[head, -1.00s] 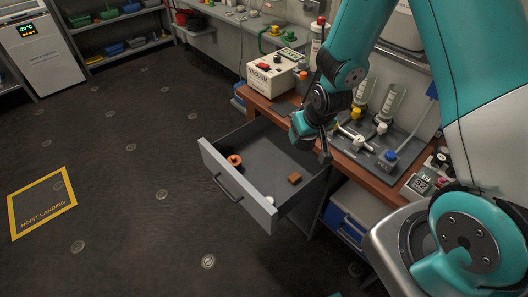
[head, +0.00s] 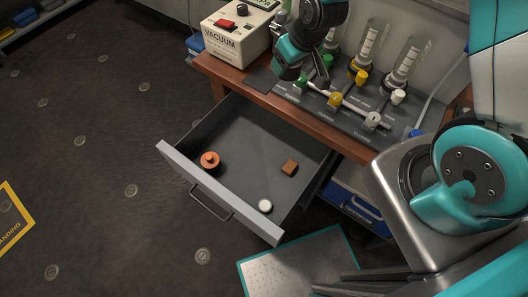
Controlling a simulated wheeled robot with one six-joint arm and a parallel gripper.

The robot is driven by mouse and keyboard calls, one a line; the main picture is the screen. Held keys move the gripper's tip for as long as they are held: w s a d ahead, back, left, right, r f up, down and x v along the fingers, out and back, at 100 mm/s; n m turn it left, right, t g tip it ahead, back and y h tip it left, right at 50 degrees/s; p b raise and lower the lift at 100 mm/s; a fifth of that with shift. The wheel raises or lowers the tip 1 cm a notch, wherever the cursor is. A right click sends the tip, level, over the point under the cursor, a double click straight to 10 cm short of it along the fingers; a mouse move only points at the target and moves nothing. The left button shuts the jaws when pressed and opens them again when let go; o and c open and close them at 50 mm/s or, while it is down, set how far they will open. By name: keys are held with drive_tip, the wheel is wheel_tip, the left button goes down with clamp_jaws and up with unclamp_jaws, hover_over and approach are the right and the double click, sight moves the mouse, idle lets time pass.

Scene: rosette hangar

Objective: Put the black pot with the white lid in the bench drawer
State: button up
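The bench drawer (head: 178,160) is pulled open below the wooden bench top. A small round thing with a white top (head: 265,206) stands in the drawer near its front right corner. It looks like the white lid of the pot; its dark body hardly shows from above. An orange-brown round piece with a knob (head: 210,160) is near the drawer's front left, and a small brown block (head: 289,167) lies toward the right side. My gripper (head: 289,76) is above the bench's front edge, behind the drawer. Its fingers are too hidden to tell their opening.
The vacuum box (head: 237,35) stands on the bench at left. A dark valve panel (head: 345,108) with bottles and coloured knobs is behind my gripper. A blue bin (head: 355,208) sits under the bench. The floor left of the drawer is clear.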

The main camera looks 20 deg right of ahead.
drive_tip(key=s+a+f+n+g+y+b, duration=0.25)
drive_tip(key=s+a+f+n+b, duration=0.3)
drive_tip(key=a+n+b, duration=0.4)
drive_tip(key=s+a+f+n+g+y+b, duration=0.1)
drive_tip(key=s+a+f+n+g+b, duration=0.35)
drive_tip(key=a+b, duration=0.8)
drive_tip(key=s+f+n+b, duration=0.1)
drive_tip(key=f+b, duration=0.1)
drive_tip(key=f, duration=0.4)
drive_tip(key=d+f+n+t+b, duration=0.1)
drive_tip(key=f+b, duration=0.1)
drive_tip(key=f, duration=0.5)
drive_tip(key=s+d+f+b, duration=0.1)
drive_tip(key=f+b, duration=0.1)
drive_tip(key=f, duration=0.5)
drive_tip(key=shift+s+n+t+b, duration=0.3)
drive_tip(key=shift+s+n+t, duration=0.05)
drive_tip(key=shift+n+t, duration=0.05)
drive_tip(key=shift+f, duration=0.1)
drive_tip(key=o, duration=0.9)
drive_tip(key=shift+h, duration=0.25)
drive_tip(key=shift+o, duration=0.2)
